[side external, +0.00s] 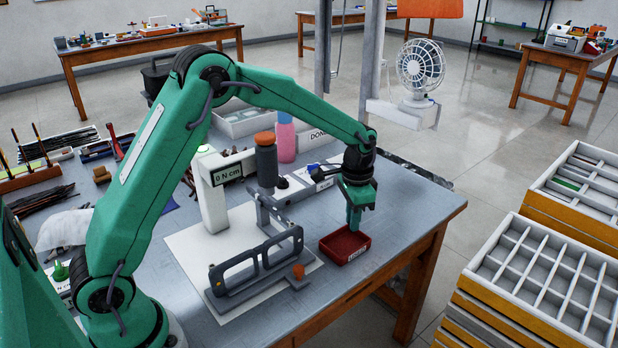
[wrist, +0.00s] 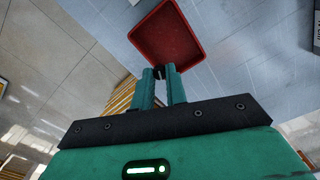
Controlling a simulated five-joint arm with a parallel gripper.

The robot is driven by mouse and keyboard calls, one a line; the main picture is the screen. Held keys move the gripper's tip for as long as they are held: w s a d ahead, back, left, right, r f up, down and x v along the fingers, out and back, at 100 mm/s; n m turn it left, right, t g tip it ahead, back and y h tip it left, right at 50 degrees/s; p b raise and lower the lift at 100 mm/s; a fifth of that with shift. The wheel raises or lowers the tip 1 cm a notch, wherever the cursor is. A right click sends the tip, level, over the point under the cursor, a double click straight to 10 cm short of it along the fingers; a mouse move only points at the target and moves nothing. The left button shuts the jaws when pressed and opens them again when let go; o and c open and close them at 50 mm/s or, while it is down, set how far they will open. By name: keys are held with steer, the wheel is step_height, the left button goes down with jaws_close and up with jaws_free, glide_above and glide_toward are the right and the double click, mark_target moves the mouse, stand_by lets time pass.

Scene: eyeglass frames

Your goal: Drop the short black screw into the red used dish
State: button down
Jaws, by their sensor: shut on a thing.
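The red dish (side external: 345,246) sits on the grey table near its right edge. It also shows in the wrist view (wrist: 168,38), and the part of its floor that I see there is bare. My gripper (side external: 355,222) points down over the dish's back side in the side view. In the wrist view my gripper (wrist: 160,72) has its two green fingers close together at the dish's near rim. A small dark thing, the short black screw (wrist: 159,71), shows between the fingertips. The screw is too small to make out in the side view.
A black eyeglass-frame-like fixture (side external: 256,264) stands on a white mat left of the dish. A grey bottle with an orange cap (side external: 266,160) and a pink bottle (side external: 286,140) stand behind. Sorting trays (side external: 550,275) are stacked at the right. Bare table lies in front of the dish.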

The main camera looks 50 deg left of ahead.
steer(key=shift+f, duration=2.45)
steer(key=c, duration=1.3)
jaws_free()
steer(key=shift+c, duration=0.2)
step_height(320, 180, up, 7)
steer(key=shift+r, duration=0.45)
